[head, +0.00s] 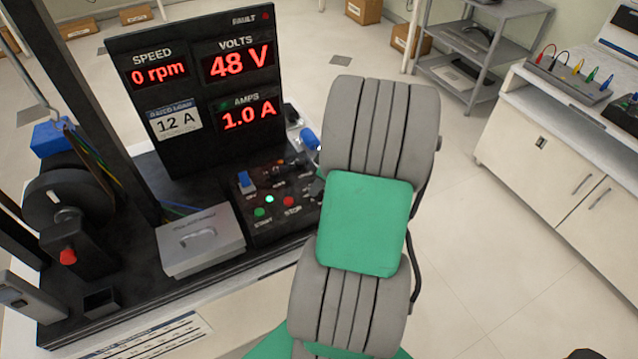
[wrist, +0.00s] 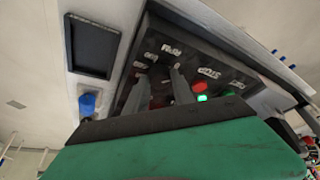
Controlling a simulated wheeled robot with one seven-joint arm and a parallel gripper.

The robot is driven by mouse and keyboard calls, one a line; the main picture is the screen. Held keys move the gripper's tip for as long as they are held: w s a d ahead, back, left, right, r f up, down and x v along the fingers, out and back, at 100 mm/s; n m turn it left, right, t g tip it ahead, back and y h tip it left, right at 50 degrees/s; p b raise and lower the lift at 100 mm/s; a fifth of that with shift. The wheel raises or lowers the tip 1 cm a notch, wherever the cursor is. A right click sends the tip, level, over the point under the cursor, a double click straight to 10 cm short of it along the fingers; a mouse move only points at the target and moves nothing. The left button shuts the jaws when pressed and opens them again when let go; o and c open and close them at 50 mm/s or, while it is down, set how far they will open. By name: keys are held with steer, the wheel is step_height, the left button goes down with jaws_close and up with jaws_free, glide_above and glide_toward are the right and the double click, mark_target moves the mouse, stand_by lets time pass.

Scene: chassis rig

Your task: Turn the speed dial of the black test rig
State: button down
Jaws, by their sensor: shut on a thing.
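The black test rig (head: 185,165) stands at the left in the head view. Its screens read 0 rpm, 48 V and 1.0 A. Its control panel (head: 272,228) has a blue switch (head: 246,181), a lit green light and a red button (head: 289,201). My grey and green arm covers the panel's right side and hides my gripper there. In the wrist view my gripper (wrist: 160,76) has its two dark fingers down at the panel (wrist: 212,68), closed on a small dark knob, apparently the speed dial. The knob is mostly hidden between the fingers, so its setting cannot be read.
A grey lidded box (head: 200,243) sits left of the panel. A dark wheel (head: 70,205) and a red button (head: 68,257) are further left. A blue-handled part (head: 309,138) stands behind the panel. A white cabinet (head: 545,150) is at the right, with clear floor before it.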

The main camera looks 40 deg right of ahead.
steer(key=m+h, duration=0.1)
steer(key=m, duration=0.1)
steer(key=m+h+b, duration=0.1)
steer(key=m, duration=0.1)
steer(key=m+b, duration=0.1)
steer(key=m, duration=0.1)
steer(key=shift+a+m+h, duration=0.25)
steer(key=shift+m+h, duration=0.15)
steer(key=m+h+b, duration=0.1)
steer(key=m, duration=0.2)
steer(key=m+h+b, duration=0.1)
steer(key=m, duration=0.2)
steer(key=shift+w+a+g, duration=0.15)
steer(key=shift+g, duration=0.25)
steer(key=m+g+b, duration=0.1)
steer(key=m, duration=0.2)
steer(key=m+g+h+b, duration=0.1)
steer(key=m, duration=0.2)
steer(key=shift+w+a+f+m, duration=0.1)
steer(key=shift+w+m, duration=0.05)
steer(key=shift+m, duration=0.25)
steer(key=m+g+b, duration=0.1)
steer(key=m, duration=0.2)
steer(key=m+g, duration=0.1)
steer(key=m, duration=0.2)
steer(key=shift+w+g+b, duration=0.1)
steer(key=shift+g+b, duration=0.2)
steer(key=shift+b, duration=0.1)
steer(key=c, duration=1.1)
jaws_free()
